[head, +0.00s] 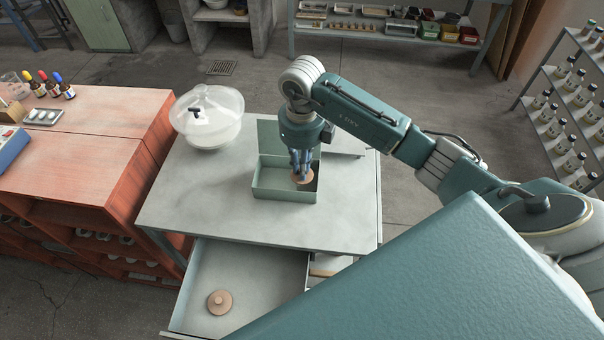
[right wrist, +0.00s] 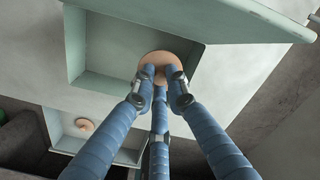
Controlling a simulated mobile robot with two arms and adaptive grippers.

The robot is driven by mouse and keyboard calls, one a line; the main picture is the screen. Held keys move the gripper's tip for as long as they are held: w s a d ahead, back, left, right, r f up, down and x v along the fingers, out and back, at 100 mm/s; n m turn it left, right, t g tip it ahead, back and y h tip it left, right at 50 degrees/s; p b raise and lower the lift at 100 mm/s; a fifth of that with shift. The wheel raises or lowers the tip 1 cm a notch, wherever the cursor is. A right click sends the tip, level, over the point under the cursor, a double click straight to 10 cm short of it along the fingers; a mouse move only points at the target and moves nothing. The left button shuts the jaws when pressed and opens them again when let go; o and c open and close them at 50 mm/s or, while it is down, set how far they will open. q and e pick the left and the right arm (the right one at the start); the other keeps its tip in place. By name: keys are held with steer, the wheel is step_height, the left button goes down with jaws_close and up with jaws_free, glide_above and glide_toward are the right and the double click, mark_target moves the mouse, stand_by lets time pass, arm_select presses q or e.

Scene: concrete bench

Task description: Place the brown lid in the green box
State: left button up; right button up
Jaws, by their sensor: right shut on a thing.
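The green box (head: 284,194) stands open on the grey bench, its flap raised at the back. My right gripper (head: 302,176) reaches down into the box's right part. Its blue fingers (right wrist: 160,76) are shut on a round brown lid (right wrist: 158,58), which also shows under the fingertips in the head view (head: 311,179). The held lid is within the box's walls; whether it touches the floor I cannot tell. A second round brown lid with a knob (head: 220,302) lies in the open drawer, and it shows in the right wrist view (right wrist: 86,125). My left gripper is not in view.
A clear glass dome vessel (head: 208,118) stands left of the box on the bench top (head: 190,195). The open drawer (head: 262,275) juts out at the front. A reddish wooden cabinet (head: 80,150) is on the left. Bench top between the dome and box is clear.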

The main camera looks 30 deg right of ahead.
step_height(320, 180, down, 4)
steer(key=shift+r+p, duration=0.2)
steer(key=shift+p, duration=0.15)
steer(key=shift+f, duration=0.2)
steer(key=shift+f, duration=0.2)
steer(key=o, duration=0.8)
steer(key=shift+r, duration=0.15)
